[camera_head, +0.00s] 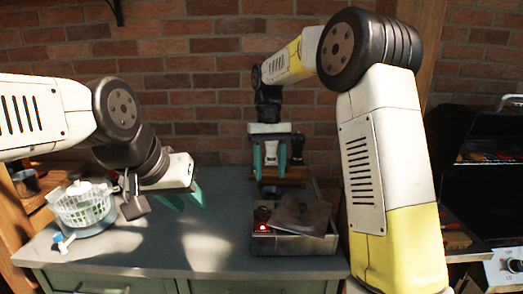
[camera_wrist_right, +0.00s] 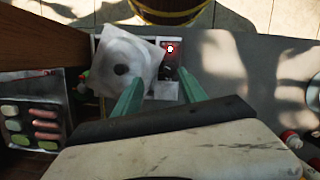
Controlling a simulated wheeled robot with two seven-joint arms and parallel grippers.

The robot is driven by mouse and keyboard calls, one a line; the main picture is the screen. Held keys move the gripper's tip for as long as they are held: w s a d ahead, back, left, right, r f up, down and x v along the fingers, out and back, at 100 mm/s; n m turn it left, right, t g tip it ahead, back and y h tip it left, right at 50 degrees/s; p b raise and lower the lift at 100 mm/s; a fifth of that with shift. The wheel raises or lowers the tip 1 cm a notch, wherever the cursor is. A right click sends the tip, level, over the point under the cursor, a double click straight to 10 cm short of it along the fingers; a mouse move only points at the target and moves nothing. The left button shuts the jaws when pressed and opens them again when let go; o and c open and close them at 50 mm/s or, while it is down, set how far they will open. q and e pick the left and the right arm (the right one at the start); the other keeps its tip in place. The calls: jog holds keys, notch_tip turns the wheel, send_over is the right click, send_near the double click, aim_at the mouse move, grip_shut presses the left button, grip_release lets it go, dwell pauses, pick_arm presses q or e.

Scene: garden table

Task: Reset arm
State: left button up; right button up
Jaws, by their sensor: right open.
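My right gripper (camera_head: 271,158) hangs over the back of the grey table (camera_head: 215,238), with its two green fingers apart. In the right wrist view, the open fingers (camera_wrist_right: 160,88) have nothing held between them. My left gripper (camera_head: 185,198) is low over the left-middle of the table, pointing down and to the right. Its green fingers look spread, and I see nothing between them. Both grippers appear apart from the things on the table.
A white basket (camera_head: 82,207) is at left. A wooden rack (camera_head: 285,175) with shakers is at the back. A black grill (camera_head: 480,150) stands right. The table's middle is clear.

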jog(key=s+d+r+m+t+y, duration=0.1)
jog(key=s+d+r+t+y, duration=0.1)
jog(key=s+d+r+t, duration=0.55)
jog(key=s+d+f+t, duration=0.1)
jog(key=s+d+f, duration=0.1)
jog(key=s, duration=0.4)
jog(key=s+d+f+m, duration=0.1)
jog(key=s+d, duration=0.1)
jog(key=s, duration=0.5)
jog(key=shift+s+d+f+m+t+y, duration=0.25)
jog(key=shift+d+f+m+t+y, duration=0.05)
jog(key=shift+f+t, duration=0.1)
